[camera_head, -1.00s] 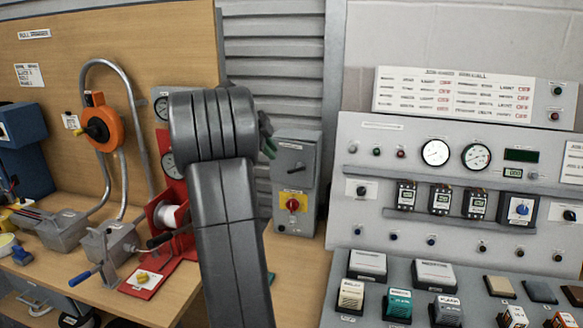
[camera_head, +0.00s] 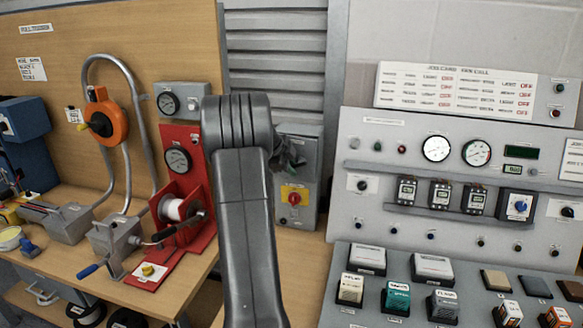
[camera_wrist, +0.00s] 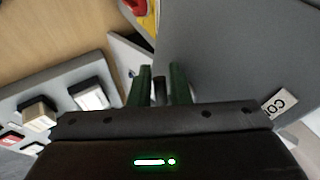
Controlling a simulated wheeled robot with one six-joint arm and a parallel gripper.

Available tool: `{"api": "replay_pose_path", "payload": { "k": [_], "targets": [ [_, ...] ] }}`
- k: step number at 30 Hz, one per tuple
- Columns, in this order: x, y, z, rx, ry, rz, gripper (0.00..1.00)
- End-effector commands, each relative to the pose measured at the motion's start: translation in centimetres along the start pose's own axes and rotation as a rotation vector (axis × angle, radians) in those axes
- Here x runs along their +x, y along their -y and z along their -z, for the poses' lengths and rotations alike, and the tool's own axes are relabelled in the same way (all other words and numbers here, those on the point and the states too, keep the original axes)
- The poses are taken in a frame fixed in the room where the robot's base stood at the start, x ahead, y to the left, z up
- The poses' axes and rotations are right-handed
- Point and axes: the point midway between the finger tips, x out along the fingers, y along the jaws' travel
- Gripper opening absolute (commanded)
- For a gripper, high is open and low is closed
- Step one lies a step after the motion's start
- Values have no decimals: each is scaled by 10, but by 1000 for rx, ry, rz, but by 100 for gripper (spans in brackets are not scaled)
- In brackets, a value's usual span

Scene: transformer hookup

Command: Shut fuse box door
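The grey fuse box (camera_head: 309,210) stands at the back of the bench, with a red knob (camera_head: 293,198) on a yellow plate on its lower front. My arm hides its left side in the head view. My gripper (camera_head: 290,158) is small and dark against the box's upper front. In the wrist view, its two green fingers (camera_wrist: 160,78) point at a grey panel (camera_wrist: 240,55), probably the box front or its door. A narrow dark piece lies between the fingers; I cannot tell whether they touch it. How far the door stands open is unclear.
A control panel (camera_head: 450,170) with gauges and switches stands right of the box. A red winch stand (camera_head: 200,235) and an orange reel (camera_head: 103,118) are on the left. The wooden bench has bare room in front of the box.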

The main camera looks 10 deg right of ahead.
Motion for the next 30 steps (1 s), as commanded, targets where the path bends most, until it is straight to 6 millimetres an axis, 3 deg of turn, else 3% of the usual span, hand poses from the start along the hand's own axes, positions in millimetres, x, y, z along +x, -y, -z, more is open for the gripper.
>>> {"api": "replay_pose_path", "payload": {
  "k": [2, 4, 5, 30],
  "targets": [
    [0, 0, 0, 0, 0, 0, 15],
    [0, 0, 0, 0, 0, 0, 1],
    [0, 0, 0, 0, 0, 0, 0],
    [10, 14, 7, -148, 92, 63, 0]
  ]
}}
